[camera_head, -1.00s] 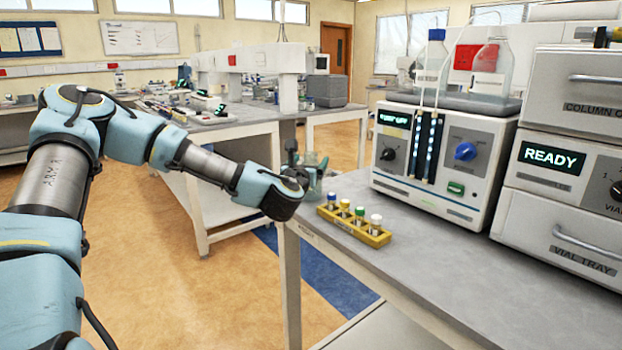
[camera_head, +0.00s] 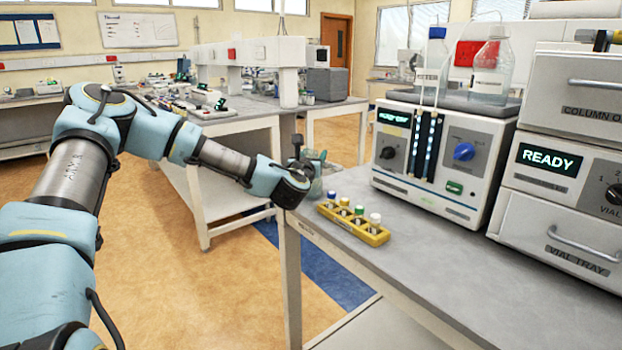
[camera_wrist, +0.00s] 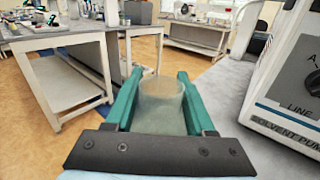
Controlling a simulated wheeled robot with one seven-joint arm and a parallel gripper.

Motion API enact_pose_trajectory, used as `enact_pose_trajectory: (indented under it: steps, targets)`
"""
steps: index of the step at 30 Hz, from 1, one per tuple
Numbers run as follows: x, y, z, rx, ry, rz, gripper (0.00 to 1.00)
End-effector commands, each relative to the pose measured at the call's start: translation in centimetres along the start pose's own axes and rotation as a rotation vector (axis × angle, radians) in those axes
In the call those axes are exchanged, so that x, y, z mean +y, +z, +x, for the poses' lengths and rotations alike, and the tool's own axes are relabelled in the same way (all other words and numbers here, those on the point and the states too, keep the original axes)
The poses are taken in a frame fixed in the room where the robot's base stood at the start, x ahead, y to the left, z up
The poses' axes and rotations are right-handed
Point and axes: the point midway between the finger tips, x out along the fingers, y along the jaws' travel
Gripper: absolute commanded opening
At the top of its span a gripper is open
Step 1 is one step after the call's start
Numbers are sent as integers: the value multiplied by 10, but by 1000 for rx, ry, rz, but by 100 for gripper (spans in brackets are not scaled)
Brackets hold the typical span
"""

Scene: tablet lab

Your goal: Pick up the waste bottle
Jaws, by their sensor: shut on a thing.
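The waste bottle, a clear, open-topped cylinder with a cloudy tint (camera_wrist: 160,108), stands between the green fingers of my gripper (camera_wrist: 160,76) in the wrist view. The fingers are shut on its sides, one left and one right. In the head view my gripper (camera_head: 310,162) is at the left end of the bench, and the bottle (camera_head: 316,186) shows only partly behind my wrist. Its base is hidden, so I cannot tell whether it touches the bench.
A yellow rack (camera_head: 372,236) with several capped vials lies on the grey bench (camera_head: 420,262) close to my gripper. A solvent pump (camera_head: 462,165) with two bottles on top stands behind it. A cabinet with drawers (camera_head: 560,240) is at right. The front bench surface is clear.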

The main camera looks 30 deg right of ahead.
Motion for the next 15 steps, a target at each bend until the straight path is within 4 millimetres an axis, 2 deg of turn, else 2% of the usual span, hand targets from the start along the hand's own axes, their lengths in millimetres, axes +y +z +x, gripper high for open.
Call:
enact_pose_trajectory:
  steps: [1, 11, 15]
  targets:
    - [0, 0, 0, 0, 0, 0, 38]
    - [0, 0, 0, 1, 0, 0, 1]
    - [0, 0, 0, 1, 0, 0, 0]
